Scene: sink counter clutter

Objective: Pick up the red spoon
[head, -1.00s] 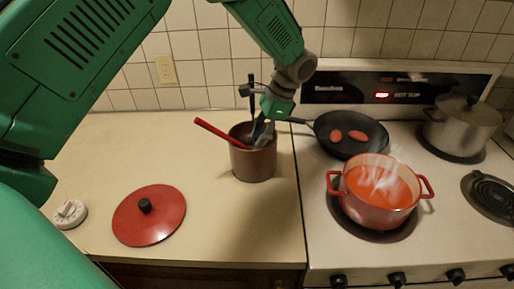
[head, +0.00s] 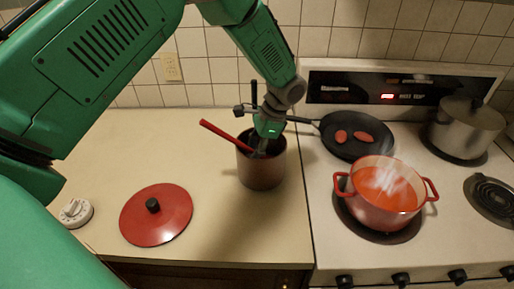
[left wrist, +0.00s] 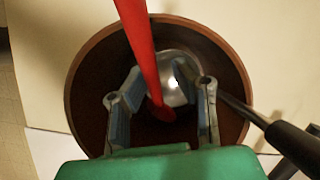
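The red spoon (head: 220,133) leans out of a brown utensil crock (head: 262,172) on the counter, its handle pointing up and left. In the left wrist view the red spoon (left wrist: 140,45) runs down into the crock (left wrist: 88,75), its lower end passing between my fingers. My left gripper (head: 262,148) points down into the crock's mouth. In the left wrist view its two fingers (left wrist: 160,90) stand apart on either side of the spoon's lower part, with a gap. A shiny metal utensil head (left wrist: 176,80) lies deeper inside. My right gripper is out of view.
A black-handled utensil (left wrist: 285,135) also leans in the crock. A red lid (head: 165,222) and a white timer (head: 75,213) lie on the counter. A skillet (head: 350,148), a steaming red pot (head: 375,215) and a steel pot (head: 465,130) stand on the stove to the right.

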